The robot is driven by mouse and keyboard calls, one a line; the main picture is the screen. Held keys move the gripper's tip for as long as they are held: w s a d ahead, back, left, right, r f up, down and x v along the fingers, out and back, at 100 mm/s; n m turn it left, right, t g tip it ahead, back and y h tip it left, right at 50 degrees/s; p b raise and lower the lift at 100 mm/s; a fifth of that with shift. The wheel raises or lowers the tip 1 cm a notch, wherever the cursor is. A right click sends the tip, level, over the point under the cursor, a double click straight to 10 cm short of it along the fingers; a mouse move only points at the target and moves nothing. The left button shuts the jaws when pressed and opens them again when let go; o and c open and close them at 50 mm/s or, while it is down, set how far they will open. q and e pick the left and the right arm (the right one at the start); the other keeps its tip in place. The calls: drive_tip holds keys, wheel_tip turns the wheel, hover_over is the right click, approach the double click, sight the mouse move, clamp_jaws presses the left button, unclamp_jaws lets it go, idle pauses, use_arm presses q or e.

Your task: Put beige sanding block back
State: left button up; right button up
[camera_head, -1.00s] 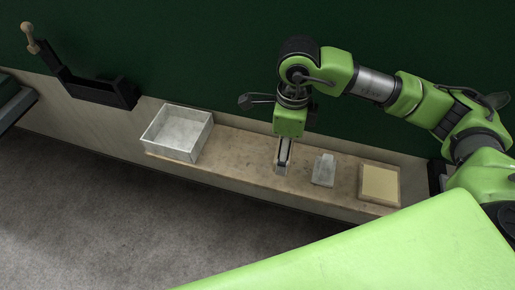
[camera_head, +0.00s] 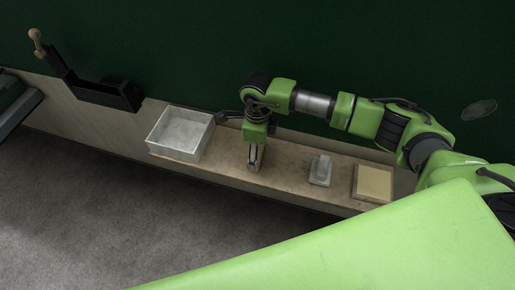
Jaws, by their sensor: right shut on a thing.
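My right gripper (camera_head: 254,163) points down over the wooden shelf, between the white box and the small grey piece. It is shut on a small block, mostly hidden by the fingers; its colour is hard to tell, so I cannot be sure it is the beige sanding block. A flat beige square (camera_head: 374,182) in a wooden-looking surround lies at the shelf's right end. A small grey piece (camera_head: 320,171) stands to its left. An open white box (camera_head: 181,134) stands at the shelf's left end. My left gripper is not in view.
The wooden shelf (camera_head: 288,168) runs along the dark green wall (camera_head: 200,50). A black wall-mounted holder (camera_head: 105,94) is at upper left. Part of a dark bench (camera_head: 15,100) shows at the left edge. The grey floor (camera_head: 90,220) in front is clear.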

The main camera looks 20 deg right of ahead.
drive_tip(key=o, duration=0.5)
drive_tip(key=shift+f, duration=0.15)
drive_tip(key=o, duration=0.5)
drive_tip(key=r+b, duration=0.3)
drive_tip(key=shift+w+r, duration=0.3)
drive_tip(key=shift+r, duration=0.05)
wheel_tip(320, 180, up, 10)
drive_tip(key=shift+a+b, duration=0.1)
drive_tip(key=shift+b, duration=0.85)
